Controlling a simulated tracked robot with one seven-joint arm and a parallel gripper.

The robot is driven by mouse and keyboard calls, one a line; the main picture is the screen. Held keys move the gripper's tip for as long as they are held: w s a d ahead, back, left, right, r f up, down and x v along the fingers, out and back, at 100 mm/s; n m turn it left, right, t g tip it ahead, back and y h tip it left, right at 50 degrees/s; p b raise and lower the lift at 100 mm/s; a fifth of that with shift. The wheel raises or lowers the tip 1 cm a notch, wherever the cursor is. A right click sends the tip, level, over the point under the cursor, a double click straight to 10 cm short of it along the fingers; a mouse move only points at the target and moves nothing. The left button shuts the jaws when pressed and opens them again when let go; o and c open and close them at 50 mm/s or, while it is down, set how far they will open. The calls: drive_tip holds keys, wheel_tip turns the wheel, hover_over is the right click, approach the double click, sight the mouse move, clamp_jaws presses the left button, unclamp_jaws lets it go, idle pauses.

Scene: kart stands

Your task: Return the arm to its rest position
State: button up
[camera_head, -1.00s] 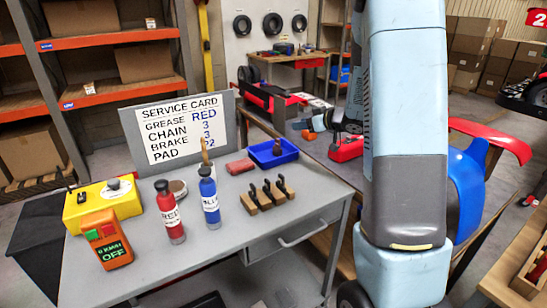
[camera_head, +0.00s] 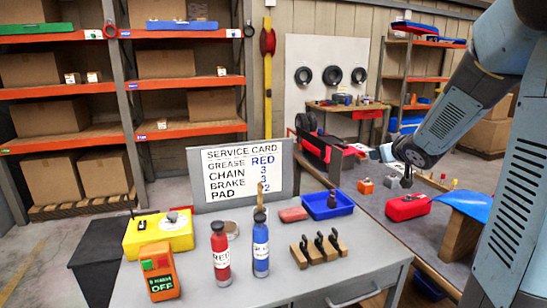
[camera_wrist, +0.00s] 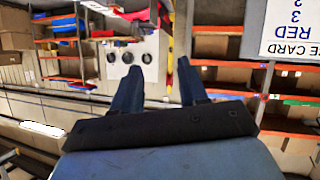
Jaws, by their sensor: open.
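My arm (camera_head: 455,110) reaches in from the right in the head view, raised and bent. My gripper (camera_head: 392,165) is at its far end, small in this view, above the right-hand bench. In the wrist view my gripper (camera_wrist: 160,90) shows two dark fingers spread apart with nothing between them. The fingers point toward the shelves and wall, and that picture is upside down. No held object shows.
A grey table carries a red bottle (camera_head: 221,255), a blue bottle (camera_head: 261,247), a service card (camera_head: 236,174), a yellow box (camera_head: 160,233) and a blue tray (camera_head: 327,205). A red case (camera_head: 408,207) lies on the right-hand bench below my gripper. Orange shelves (camera_head: 70,140) stand behind.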

drive_tip(key=s+a+r+m+g+h, duration=0.1)
drive_tip(key=s+r+m+g+h, duration=0.1)
drive_tip(key=s, duration=0.5)
drive_tip(key=s+a+r+m+g+h, duration=0.1)
drive_tip(key=s+r, duration=0.2)
drive_tip(key=s, duration=0.5)
drive_tip(key=s+a+f+g+y, duration=0.1)
drive_tip(key=s+a, duration=0.3)
drive_tip(key=s, duration=0.5)
drive_tip(key=s+a+f+g+y, duration=0.1)
drive_tip(key=s+a+f+g, duration=0.1)
drive_tip(key=s, duration=0.8)
drive_tip(key=shift+a+g, duration=0.8)
drive_tip(key=shift+a, duration=0.35)
